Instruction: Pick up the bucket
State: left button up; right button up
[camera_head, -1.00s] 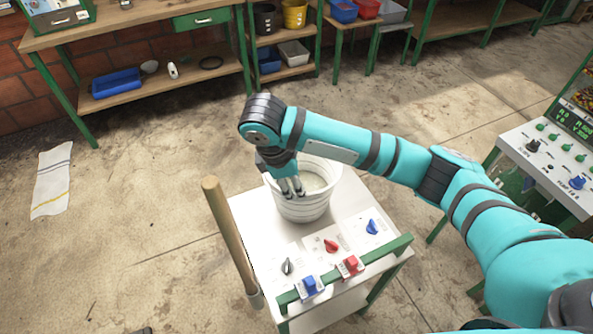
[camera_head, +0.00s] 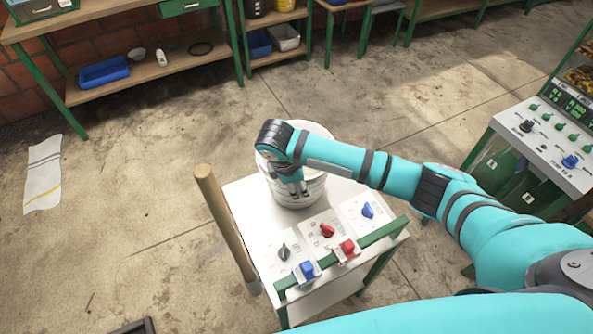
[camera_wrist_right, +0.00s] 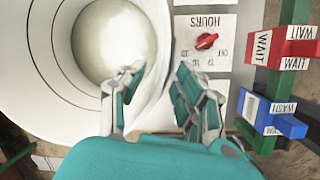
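A white bucket (camera_head: 311,193) with ridged sides stands upright on the white top of a small green-framed cart (camera_head: 244,190). In the right wrist view, the bucket (camera_wrist_right: 38,40) opens toward the camera and its pale inside shows. My right gripper (camera_head: 298,192) is over the near side of the bucket. In the right wrist view, the right gripper's (camera_wrist_right: 160,85) fingers are apart, one over the bucket's opening and the other outside its rim. The bucket wall runs between them. I cannot tell whether either finger touches it. My left gripper is not in view.
The cart top carries a red knob (camera_head: 327,230), a blue knob (camera_head: 368,210) and a dark knob (camera_head: 284,252). A wooden pole (camera_head: 222,220) stands at its left. A control panel (camera_head: 545,150) is at right. Floor at left is mostly clear.

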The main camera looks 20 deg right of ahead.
jog(key=x, duration=0.2)
jog(key=p+x, duration=0.1)
jog(key=shift+w+f, duration=0.35)
jog(key=shift+w, duration=0.05)
jog(key=shift+d+f, duration=0.1)
jog(key=shift+f, duration=0.2)
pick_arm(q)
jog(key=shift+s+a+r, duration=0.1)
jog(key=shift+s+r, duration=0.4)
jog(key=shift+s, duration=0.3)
pick_arm(e)
jog(key=shift+f, duration=0.1)
grip_shut()
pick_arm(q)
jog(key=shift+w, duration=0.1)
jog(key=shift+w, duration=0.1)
pick_arm(e)
jog(key=shift+w, duration=0.15)
